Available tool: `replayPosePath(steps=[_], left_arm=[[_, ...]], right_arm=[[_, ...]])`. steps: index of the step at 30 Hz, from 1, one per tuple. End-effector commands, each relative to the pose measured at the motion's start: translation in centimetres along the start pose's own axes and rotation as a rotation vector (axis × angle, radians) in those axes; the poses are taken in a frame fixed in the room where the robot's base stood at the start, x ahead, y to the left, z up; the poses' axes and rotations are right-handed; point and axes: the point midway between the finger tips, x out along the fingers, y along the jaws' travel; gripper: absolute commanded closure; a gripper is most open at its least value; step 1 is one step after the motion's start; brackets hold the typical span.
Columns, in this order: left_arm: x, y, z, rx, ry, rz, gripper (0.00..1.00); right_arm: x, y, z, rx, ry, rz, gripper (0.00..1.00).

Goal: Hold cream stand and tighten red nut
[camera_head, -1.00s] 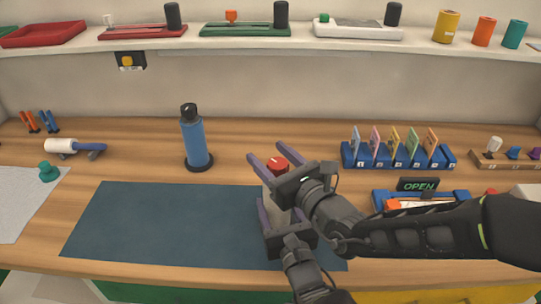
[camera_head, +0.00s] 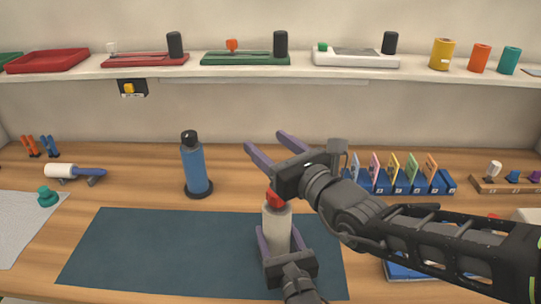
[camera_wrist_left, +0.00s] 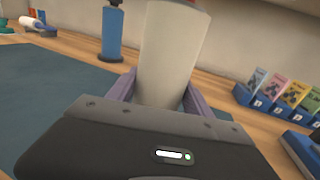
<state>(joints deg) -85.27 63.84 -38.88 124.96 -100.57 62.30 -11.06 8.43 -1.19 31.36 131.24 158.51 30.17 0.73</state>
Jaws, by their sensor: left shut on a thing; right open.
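The cream stand (camera_head: 277,228) stands upright at the right part of the dark blue mat. My left gripper (camera_head: 277,240) is shut on its lower part, one finger on each side. The left wrist view shows the cream stand (camera_wrist_left: 168,55) between the purple fingers. The red nut (camera_head: 274,198) sits at the top of the stand, partly hidden by my right gripper. My right gripper (camera_head: 276,148) is open, its two purple fingers apart and pointing up and left, above and beyond the nut. Nothing shows between them.
A blue bottle (camera_head: 195,165) stands behind the blue mat (camera_head: 150,250). A blue card rack (camera_head: 410,185) stands at the right, partly behind my right arm. A white roller (camera_head: 62,171) lies at the left. The mat's left part is clear.

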Motion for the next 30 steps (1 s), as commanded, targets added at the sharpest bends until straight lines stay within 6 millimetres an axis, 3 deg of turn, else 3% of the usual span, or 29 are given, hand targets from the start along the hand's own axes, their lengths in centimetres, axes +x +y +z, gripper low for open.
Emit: replayPosePath(steps=[8,9,18,30], left_arm=[[0.04,-0.03,0.24,-0.002,-0.005,0.0,1.0],[0.04,-0.03,0.24,-0.002,-0.005,0.0,0.4],[0.01,-0.02,0.11,-0.001,-0.002,0.0,0.16],[-0.91,-0.05,0.0,-0.001,0.0,-0.001,0.16]], right_arm=[[0.01,-0.01,0.0,0.0,0.0,0.0,0.41],[0.01,-0.01,0.0,0.0,0.0,0.0,0.41],[0.01,-0.01,-0.03,0.0,0.0,0.0,0.41],[0.01,-0.01,-0.04,0.0,0.0,0.0,0.41]])
